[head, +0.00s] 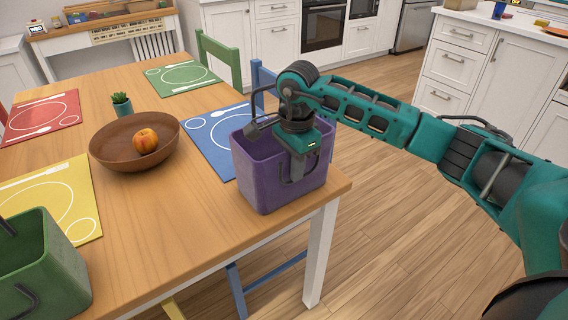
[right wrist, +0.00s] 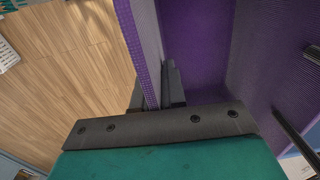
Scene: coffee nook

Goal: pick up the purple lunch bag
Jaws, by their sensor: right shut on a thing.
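The purple lunch bag (head: 262,182) stands upright at the table's near right corner, open at the top. My right gripper (head: 298,170) reaches down over its right side. In the right wrist view the right gripper (right wrist: 157,90) has one finger on each side of the bag's wall and is shut on it. The inside of the purple lunch bag (right wrist: 203,50) shows to the right of the fingers. In the head view the bag's base appears to be on the tabletop. My left gripper is not in view.
A green lunch bag (head: 45,265) stands at the near left of the table (head: 190,222). A brown bowl (head: 105,155) with a peach (head: 145,141) sits left of the purple bag. A blue placemat (head: 208,150) lies behind the bag. Wooden floor is clear at right.

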